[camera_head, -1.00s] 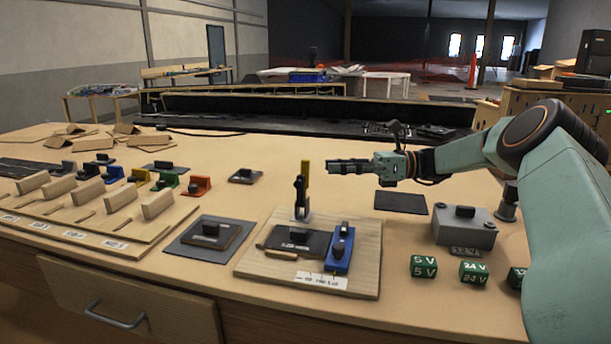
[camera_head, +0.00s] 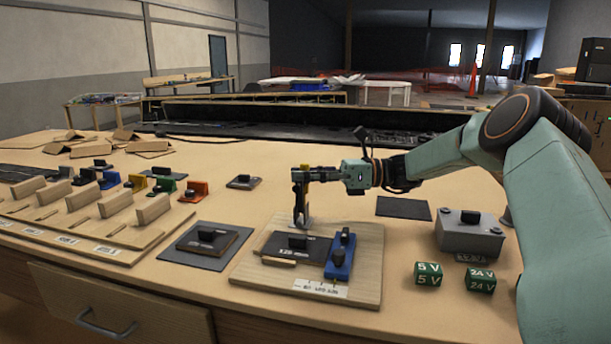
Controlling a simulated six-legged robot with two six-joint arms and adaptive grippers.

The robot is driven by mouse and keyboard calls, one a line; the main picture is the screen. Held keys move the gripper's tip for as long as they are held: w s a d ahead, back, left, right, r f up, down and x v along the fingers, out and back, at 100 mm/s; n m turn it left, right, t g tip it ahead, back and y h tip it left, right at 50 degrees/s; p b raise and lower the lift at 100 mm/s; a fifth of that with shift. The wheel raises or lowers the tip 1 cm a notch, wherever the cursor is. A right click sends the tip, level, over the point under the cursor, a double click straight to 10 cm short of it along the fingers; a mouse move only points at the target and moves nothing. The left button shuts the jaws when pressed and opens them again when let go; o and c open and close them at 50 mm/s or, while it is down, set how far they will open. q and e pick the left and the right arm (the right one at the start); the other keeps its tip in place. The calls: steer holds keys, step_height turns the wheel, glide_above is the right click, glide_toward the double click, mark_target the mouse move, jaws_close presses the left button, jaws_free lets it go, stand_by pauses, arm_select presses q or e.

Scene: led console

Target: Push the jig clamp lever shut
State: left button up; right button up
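The jig is a light wooden board (camera_head: 365,258) at the table's front middle. It carries a dark block (camera_head: 285,243) and a blue part (camera_head: 341,255) with black knobs. My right gripper (camera_head: 301,174) reaches in from the right. Its fingers look shut together and overlap the lever's top; I cannot tell whether they touch it. My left gripper is not in view.
A grey box (camera_head: 468,232) and green voltage cubes (camera_head: 428,274) stand right of the jig. A dark pad with a small block (camera_head: 206,241) lies to its left. Wooden racks with coloured parts (camera_head: 120,228) fill the left. The table behind the lever is fairly clear.

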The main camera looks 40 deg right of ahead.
steer(key=shift+w+a+r, duration=0.1)
steer(key=shift+a, duration=0.05)
steer(key=shift+w, duration=0.1)
steer(key=shift+c, duration=0.6)
jaws_close()
